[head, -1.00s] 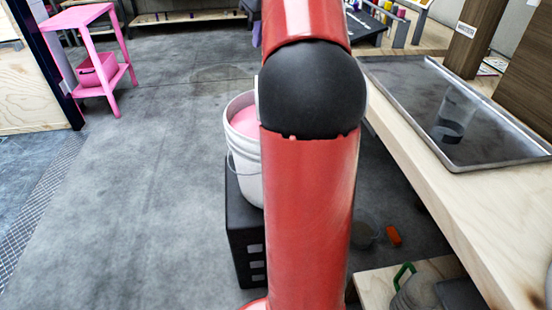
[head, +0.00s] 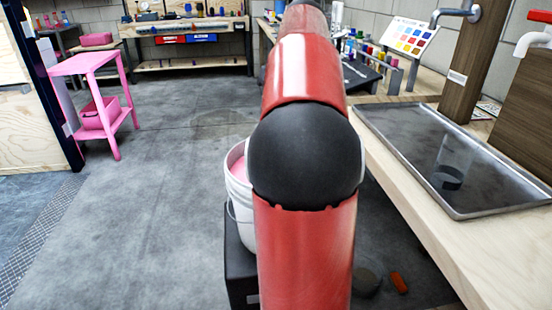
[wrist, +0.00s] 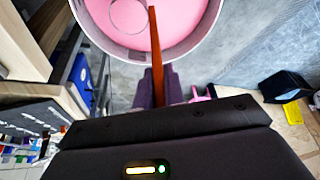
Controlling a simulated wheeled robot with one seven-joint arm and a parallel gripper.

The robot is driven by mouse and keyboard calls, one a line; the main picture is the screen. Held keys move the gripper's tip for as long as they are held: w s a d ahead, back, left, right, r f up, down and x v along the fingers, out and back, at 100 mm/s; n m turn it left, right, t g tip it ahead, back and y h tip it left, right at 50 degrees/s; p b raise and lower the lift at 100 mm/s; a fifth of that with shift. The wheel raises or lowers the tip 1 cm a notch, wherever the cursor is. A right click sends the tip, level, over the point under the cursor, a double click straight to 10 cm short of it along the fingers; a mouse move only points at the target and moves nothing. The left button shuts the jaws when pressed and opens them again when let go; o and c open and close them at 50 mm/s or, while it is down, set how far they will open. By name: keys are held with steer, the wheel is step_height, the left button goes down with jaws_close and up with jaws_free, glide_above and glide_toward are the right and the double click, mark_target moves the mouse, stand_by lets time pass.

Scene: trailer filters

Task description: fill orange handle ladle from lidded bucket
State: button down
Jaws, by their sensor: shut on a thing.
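The white bucket (head: 239,195) is open, with pink liquid inside, and stands on a black crate (head: 240,262). My arm hides its right side in the head view. In the wrist view the bucket rim (wrist: 205,38) curves across the top, around the pink liquid (wrist: 184,18). My gripper (wrist: 158,92) is shut on the orange handle of the ladle (wrist: 156,45), just outside the rim. The handle reaches over the rim to a round bowl outline inside the bucket. I cannot tell how deep the bowl sits or how full it is. The head view does not show my gripper.
A wooden bench with a metal tray (head: 470,190) runs along the right. A dark round thing (head: 366,283) and an orange piece (head: 399,283) lie on the floor beside it. A pink stand (head: 93,75) is at the left. The grey floor between is clear.

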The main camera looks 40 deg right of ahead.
steer(key=shift+w+a+f+g+h, duration=0.1)
steer(key=shift+w+a+g+h, duration=0.25)
steer(key=shift+a, duration=0.3)
steer(key=shift+w+a+g+h, duration=0.15)
steer(key=shift+w+a+h, duration=0.3)
steer(key=shift+a, duration=0.15)
stand_by(1.7)
steer(key=shift+w+a+f+n+g+h, duration=0.25)
steer(key=shift+w+a+g+h, duration=0.2)
steer(key=shift+a, duration=0.25)
steer(key=shift+w+a+f+n+g+h, duration=0.15)
steer(key=shift+w+a+f+g+h, duration=0.15)
steer(key=shift+a+h, duration=0.3)
stand_by(2.1)
